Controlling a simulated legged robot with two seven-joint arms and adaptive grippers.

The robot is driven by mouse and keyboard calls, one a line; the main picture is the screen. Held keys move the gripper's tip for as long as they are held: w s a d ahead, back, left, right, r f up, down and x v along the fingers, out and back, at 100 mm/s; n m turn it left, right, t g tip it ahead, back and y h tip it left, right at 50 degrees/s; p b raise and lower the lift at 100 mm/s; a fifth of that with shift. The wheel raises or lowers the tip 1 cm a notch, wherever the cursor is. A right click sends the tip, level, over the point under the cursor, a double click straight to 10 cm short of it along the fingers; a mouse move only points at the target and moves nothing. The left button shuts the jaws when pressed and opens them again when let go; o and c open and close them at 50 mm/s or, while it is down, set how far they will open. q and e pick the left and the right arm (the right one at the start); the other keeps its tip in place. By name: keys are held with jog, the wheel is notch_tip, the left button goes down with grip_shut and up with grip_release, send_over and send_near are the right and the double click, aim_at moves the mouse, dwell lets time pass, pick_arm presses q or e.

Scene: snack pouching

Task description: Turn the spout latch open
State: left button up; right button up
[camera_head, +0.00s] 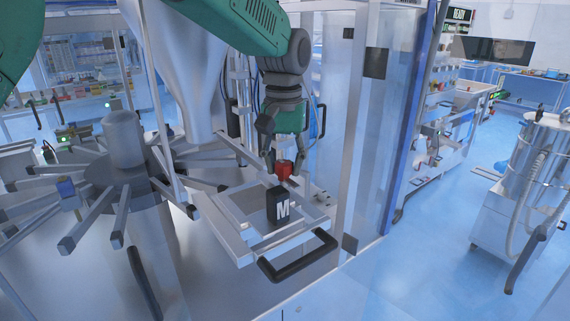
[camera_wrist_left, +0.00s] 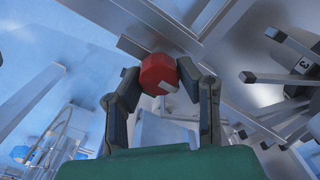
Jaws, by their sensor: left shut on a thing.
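A small red knob (camera_head: 284,170) sits just behind the tray; it looks like the spout latch, but I cannot tell for sure. My left gripper (camera_head: 283,161) reaches down on it, with one finger on each side. In the left wrist view the red knob (camera_wrist_left: 158,75), with a white mark on its face, sits between the two fingertips of my left gripper (camera_wrist_left: 157,70). The gripper is shut on it. Whether the latch is turned open or not cannot be told. My right gripper is not in view.
A black block (camera_head: 272,206) marked "M" stands in the metal tray (camera_head: 242,247), which has a black handle (camera_head: 299,262) in front. A clear panel (camera_head: 372,150) stands close on the right.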

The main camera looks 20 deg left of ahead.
aim_at(285, 163)
pick_arm(q)
jog(key=o, duration=0.9)
jog(key=shift+r, duration=0.1)
jog(key=shift+o, duration=1.2)
jog(key=shift+s, duration=0.1)
jog(key=shift+s+d+r, duration=0.1)
jog(key=shift+s, duration=0.1)
jog(key=shift+w+r, duration=0.1)
jog(key=shift+w, duration=0.05)
notch_tip(285, 163, up, 12)
jog(key=shift+f, duration=0.2)
